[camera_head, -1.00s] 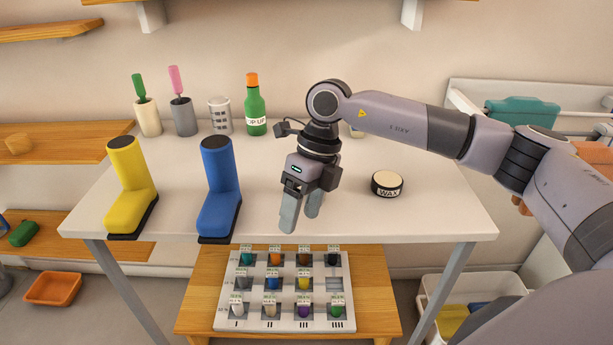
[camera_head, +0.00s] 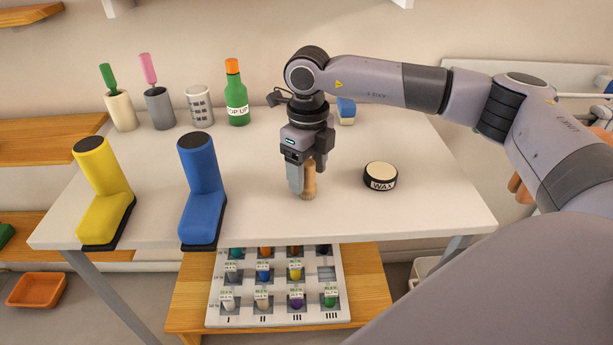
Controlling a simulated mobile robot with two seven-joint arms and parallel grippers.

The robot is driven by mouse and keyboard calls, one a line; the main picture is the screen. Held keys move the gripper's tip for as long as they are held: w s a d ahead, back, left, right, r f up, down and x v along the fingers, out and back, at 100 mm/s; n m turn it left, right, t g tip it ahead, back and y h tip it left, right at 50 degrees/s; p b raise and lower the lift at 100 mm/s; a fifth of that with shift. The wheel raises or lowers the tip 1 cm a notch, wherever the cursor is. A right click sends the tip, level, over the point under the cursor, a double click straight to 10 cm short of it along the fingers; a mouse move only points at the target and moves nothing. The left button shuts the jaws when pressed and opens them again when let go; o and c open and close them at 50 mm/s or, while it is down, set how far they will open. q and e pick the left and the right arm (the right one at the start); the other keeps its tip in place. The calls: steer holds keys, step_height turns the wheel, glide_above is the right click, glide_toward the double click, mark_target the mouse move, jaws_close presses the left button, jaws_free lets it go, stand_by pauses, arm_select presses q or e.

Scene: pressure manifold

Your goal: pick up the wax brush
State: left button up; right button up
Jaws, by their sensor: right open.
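A short tan wooden piece (camera_head: 309,182), which looks like the wax brush, stands upright on the white table. My right gripper (camera_head: 306,178) points down at it with its jaws open. One finger is in front and to the left of the piece, the other at its upper right. The gripper hides the upper part of the piece, and I cannot tell whether a finger touches it. The round wax tin (camera_head: 380,177), black with a cream lid and a WAX label, stands to the right. My left gripper is out of view.
A yellow boot (camera_head: 103,195) and a blue boot (camera_head: 203,190) stand at the left. Behind are cups with green and pink handled tools, a metal cup (camera_head: 199,112), a green bottle (camera_head: 237,100) and a blue-and-white block (camera_head: 346,112). The right front tabletop is clear.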

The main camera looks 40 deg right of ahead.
mark_target(308, 181)
steer(key=shift+f, duration=1.55)
steer(key=c, duration=1.1)
steer(key=shift+c, duration=0.2)
steer(key=shift+r, duration=0.15)
step_height(308, 181, up, 20)
